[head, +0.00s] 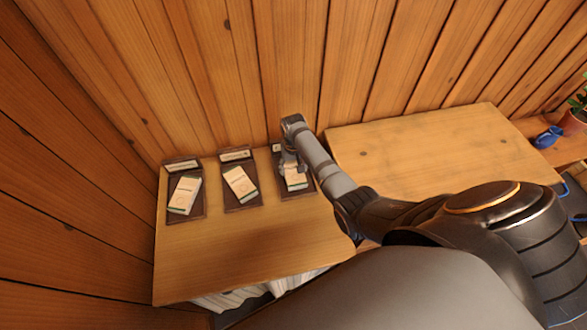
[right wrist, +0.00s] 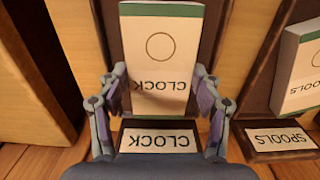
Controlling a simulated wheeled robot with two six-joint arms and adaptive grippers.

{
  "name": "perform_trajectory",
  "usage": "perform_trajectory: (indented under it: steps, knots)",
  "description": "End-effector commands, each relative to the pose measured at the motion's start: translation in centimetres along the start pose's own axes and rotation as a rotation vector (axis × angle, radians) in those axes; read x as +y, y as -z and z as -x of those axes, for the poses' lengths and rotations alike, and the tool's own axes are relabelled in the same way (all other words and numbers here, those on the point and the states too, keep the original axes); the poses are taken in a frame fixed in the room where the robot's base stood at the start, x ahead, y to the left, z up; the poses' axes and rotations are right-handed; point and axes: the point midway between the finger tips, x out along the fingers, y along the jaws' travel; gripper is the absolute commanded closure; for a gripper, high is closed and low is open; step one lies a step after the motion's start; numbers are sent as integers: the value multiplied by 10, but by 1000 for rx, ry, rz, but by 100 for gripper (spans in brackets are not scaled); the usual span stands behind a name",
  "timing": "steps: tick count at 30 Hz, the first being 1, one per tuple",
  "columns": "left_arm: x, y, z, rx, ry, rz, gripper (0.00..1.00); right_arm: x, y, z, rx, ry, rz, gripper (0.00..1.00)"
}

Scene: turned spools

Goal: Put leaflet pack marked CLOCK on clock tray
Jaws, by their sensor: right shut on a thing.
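The leaflet pack marked CLOCK (right wrist: 160,62) is a cream block with a green band and a circle. My right gripper (right wrist: 160,88) is shut on it, with a finger on each side; the gripper (head: 291,168) covers part of the pack (head: 297,180) in the head view. The pack is over the dark brown clock tray (head: 281,193), whose CLOCK label (right wrist: 158,140) shows beside the pack's end. I cannot tell whether the pack touches the tray. My left gripper is not in view.
The middle tray (head: 242,207) and the left tray (head: 171,213) each bear a similar pack. In the wrist view the neighbouring tray's label reads SPOOLS (right wrist: 282,138). The front of the table (head: 225,255) is clear. A plank wall (head: 290,60) stands close behind.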

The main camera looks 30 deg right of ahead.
Motion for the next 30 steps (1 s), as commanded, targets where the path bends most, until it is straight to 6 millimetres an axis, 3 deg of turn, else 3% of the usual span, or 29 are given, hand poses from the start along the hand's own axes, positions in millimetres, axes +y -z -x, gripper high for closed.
perform_trajectory:
  steps: [12, 13, 18, 26, 30]
  knots:
    - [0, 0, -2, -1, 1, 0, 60, 0, 1, -8, 4, 1, 0, 71]
    - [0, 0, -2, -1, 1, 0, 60, 0, 1, -8, 4, 1, 0, 32]
    - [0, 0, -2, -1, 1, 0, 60, 0, 1, -8, 4, 1, 0, 12]
    - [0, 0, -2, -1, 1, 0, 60, 0, 1, -8, 3, 1, 0, 12]
    - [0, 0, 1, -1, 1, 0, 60, 0, 1, 2, 5, 1, 0, 12]
